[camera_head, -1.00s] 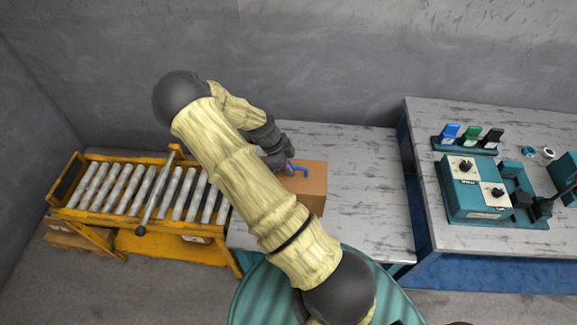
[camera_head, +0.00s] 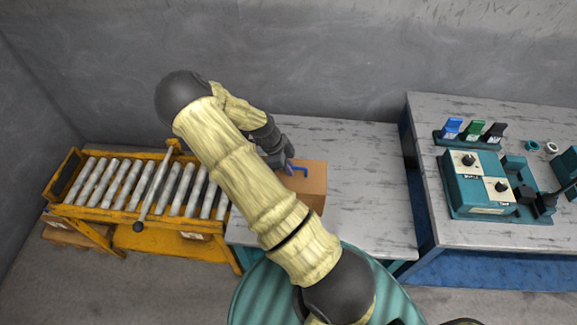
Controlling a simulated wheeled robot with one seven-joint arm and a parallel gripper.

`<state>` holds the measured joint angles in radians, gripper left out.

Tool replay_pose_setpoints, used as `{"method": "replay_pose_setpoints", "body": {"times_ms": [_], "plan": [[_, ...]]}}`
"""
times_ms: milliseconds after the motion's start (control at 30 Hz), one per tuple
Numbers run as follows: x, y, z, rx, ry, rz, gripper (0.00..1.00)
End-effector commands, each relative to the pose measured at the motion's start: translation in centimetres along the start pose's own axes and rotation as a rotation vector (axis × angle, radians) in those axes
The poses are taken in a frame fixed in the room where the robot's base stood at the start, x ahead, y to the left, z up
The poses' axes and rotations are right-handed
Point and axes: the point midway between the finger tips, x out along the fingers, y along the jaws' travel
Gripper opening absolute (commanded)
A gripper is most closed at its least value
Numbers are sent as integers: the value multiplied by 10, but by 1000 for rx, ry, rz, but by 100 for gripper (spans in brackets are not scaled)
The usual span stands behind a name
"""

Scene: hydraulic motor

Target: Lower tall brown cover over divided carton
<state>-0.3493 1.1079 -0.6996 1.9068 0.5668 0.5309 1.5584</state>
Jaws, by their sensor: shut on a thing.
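The divided carton is not visible; the cover and my arm block the view there. I cannot tell how high the cover's lower edge is above the table.
A yellow roller conveyor (camera_head: 130,190) with a lever stands to the left. The right part of the middle table (camera_head: 370,190) is clear. A second table (camera_head: 450,115) at the right holds a teal fixture (camera_head: 480,185), small coloured switches (camera_head: 473,130) and small ring parts.

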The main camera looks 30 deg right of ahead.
Motion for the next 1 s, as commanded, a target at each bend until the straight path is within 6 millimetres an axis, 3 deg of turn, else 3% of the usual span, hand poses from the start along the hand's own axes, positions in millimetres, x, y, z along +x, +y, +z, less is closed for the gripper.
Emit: {"method": "replay_pose_setpoints", "body": {"times_ms": [633,967,1000], "plan": [[20,0,8,1,0,0,0],[22,0,9,0,0,0,0],[22,0,9,0,0,0,12]]}}
